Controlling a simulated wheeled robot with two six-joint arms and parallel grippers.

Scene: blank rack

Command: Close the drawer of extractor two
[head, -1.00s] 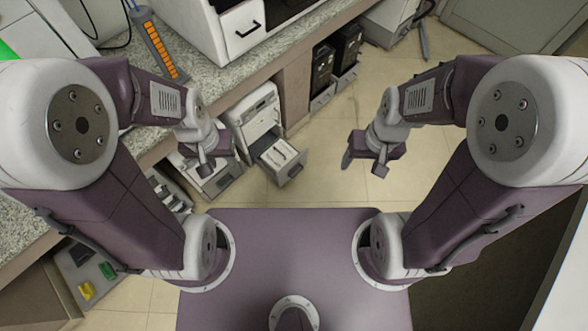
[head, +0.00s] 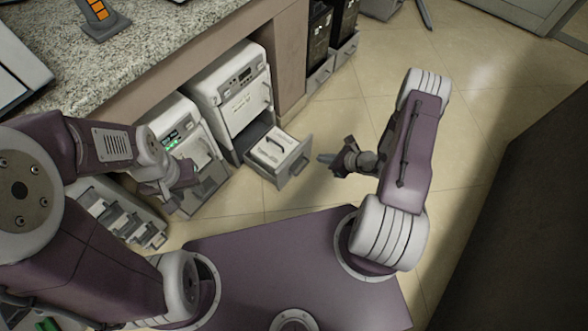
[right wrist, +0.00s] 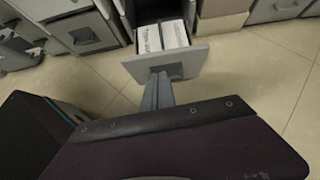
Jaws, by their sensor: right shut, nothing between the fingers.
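A white machine (head: 228,88) stands under the counter with its lower drawer (head: 295,165) pulled out; I cannot read a label naming it extractor two. The drawer has a grey front and holds white packs. In the right wrist view the drawer front (right wrist: 185,58) has a dark recessed handle. My right gripper (head: 322,158) is shut and empty, pointing at the drawer front from a short way off in the head view. In the right wrist view its fingers (right wrist: 156,84) overlap the panel's lower edge; contact is unclear. My left gripper (head: 188,176) hangs left of the drawer, its fingers unclear.
Another white machine (head: 180,128) stands to the left, with a rack of grey bins (head: 118,212) beyond it. Dark units (head: 322,50) stand right of the counter panel. The tiled floor (head: 330,110) around the drawer's right side is clear.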

